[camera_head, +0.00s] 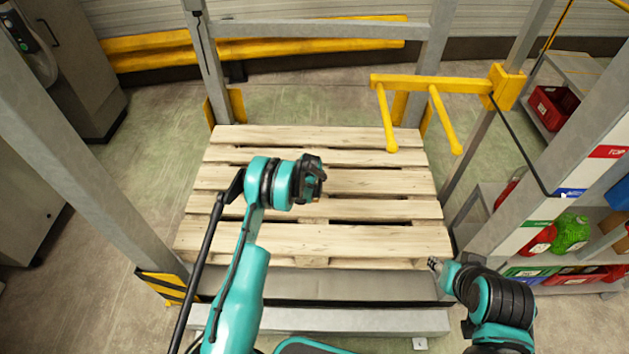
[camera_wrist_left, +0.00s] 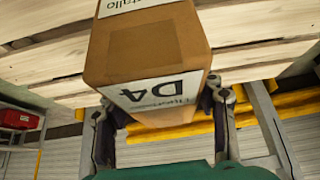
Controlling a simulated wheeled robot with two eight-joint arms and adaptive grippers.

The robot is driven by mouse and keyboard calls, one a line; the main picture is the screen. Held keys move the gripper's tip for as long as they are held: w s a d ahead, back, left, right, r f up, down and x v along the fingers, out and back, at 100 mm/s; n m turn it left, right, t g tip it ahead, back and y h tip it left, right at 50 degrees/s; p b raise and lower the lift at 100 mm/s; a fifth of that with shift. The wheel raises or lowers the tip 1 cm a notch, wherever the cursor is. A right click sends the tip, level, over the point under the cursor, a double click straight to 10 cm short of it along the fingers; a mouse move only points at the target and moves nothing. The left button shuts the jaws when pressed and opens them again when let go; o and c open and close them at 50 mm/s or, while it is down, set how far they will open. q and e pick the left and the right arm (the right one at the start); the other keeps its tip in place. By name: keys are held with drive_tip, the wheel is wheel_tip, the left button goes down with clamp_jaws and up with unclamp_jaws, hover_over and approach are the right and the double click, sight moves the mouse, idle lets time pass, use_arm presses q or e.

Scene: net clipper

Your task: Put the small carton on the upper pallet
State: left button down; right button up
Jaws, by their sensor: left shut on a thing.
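The small brown carton (camera_wrist_left: 150,45) has white labels, one reading "D4". In the left wrist view it sits between the two fingers of my left gripper (camera_head: 312,182), which is shut on it. In the head view the gripper is over the middle of the wooden pallet (camera_head: 240,240), and the carton is mostly or wholly hidden there. The pallet's slats also show beyond the carton in the left wrist view (camera_wrist_left: 50,60). I cannot tell whether the carton touches the slats. My right gripper (camera_head: 436,264) is at the pallet's front right corner; its opening is unclear.
Grey metal posts (camera_head: 205,60) frame the pallet, and yellow bars (camera_head: 425,85) stick out at its back right. A shelf (camera_head: 575,265) with coloured goods stands at the right. The pallet's visible top is otherwise bare.

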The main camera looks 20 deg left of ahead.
use_arm(q)
drive_tip(key=shift+w+a+f, duration=0.1)
drive_tip(key=shift+w+f, duration=0.05)
drive_tip(key=shift+f, duration=0.35)
drive_tip(key=shift+w+a+f, duration=0.1)
drive_tip(key=shift+w+f, duration=0.05)
drive_tip(key=shift+f, duration=0.3)
drive_tip(key=shift+a+f, duration=0.15)
drive_tip(key=shift+f, duration=0.15)
drive_tip(key=s+a+f+b, duration=0.2)
drive_tip(key=a+f, duration=0.1)
drive_tip(key=s+a+f+b, duration=0.2)
drive_tip(key=a+f, duration=0.1)
drive_tip(key=f, duration=0.1)
drive_tip(key=s+a+f+b, duration=0.2)
drive_tip(key=s+a+f, duration=0.1)
drive_tip(key=f, duration=0.1)
drive_tip(key=c, duration=0.5)
unclamp_jaws()
drive_tip(key=shift+s, duration=0.1)
